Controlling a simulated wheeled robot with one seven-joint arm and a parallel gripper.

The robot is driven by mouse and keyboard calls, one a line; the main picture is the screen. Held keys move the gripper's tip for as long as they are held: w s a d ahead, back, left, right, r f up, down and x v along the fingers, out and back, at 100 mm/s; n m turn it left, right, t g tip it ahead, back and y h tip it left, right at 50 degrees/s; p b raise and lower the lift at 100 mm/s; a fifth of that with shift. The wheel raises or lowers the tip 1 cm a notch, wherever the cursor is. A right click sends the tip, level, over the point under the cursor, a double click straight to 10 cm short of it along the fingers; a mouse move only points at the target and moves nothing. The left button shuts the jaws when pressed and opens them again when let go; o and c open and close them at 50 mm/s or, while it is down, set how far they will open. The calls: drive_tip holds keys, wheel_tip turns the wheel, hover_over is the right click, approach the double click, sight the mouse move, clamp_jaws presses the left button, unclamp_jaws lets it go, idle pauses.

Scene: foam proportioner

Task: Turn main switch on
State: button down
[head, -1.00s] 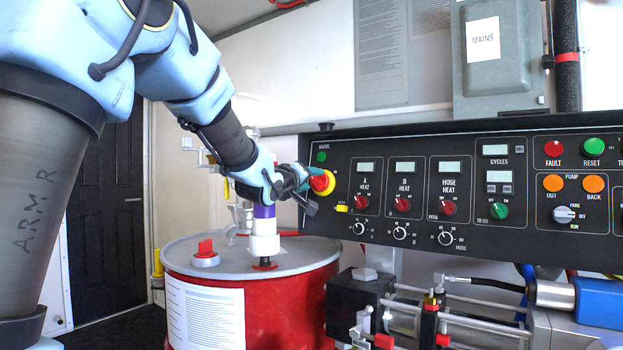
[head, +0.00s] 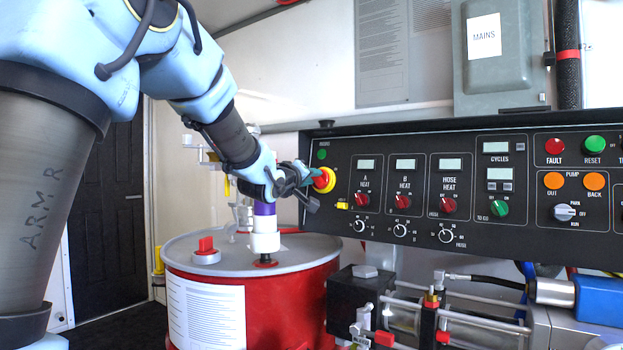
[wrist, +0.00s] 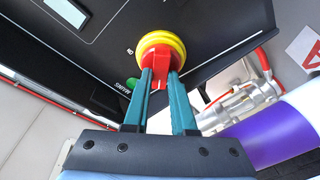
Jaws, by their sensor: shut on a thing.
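The main switch (head: 324,180) is a red knob on a yellow round base at the left end of the black control panel (head: 440,232). It also shows in the wrist view (wrist: 161,48), with the red handle between my fingers. My gripper (head: 306,180) reaches it from the left. In the wrist view my gripper's teal fingers (wrist: 160,78) are closed on the red handle from both sides. A green round light (head: 321,155) sits above the switch, beside the MAINS label. The fingers hide part of the handle.
A red drum (head: 300,290) with a grey lid stands below my gripper. A white and purple fitting (head: 264,225) rises from the lid close under my wrist. Red heat knobs (head: 362,200) lie to the right. A grey MAINS box (head: 497,60) hangs above.

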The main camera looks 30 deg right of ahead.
idle(0.4)
drive_tip(key=m+g+h+b, duration=0.1)
drive_tip(key=m+g, duration=0.1)
drive_tip(key=m, duration=0.5)
drive_tip(key=m+g+h+b, duration=0.1)
drive_tip(key=m, duration=0.6)
drive_tip(key=m+g+h+b, duration=0.1)
drive_tip(key=m+g, duration=0.1)
drive_tip(key=m, duration=0.5)
drive_tip(key=shift+m+g, duration=0.3)
drive_tip(key=c, duration=0.7)
unclamp_jaws()
drive_tip(key=shift+c, duration=0.2)
drive_tip(key=shift+a, duration=0.1)
drive_tip(key=b+v, duration=0.1)
drive_tip(key=v, duration=0.9)
drive_tip(key=shift+a, duration=0.3)
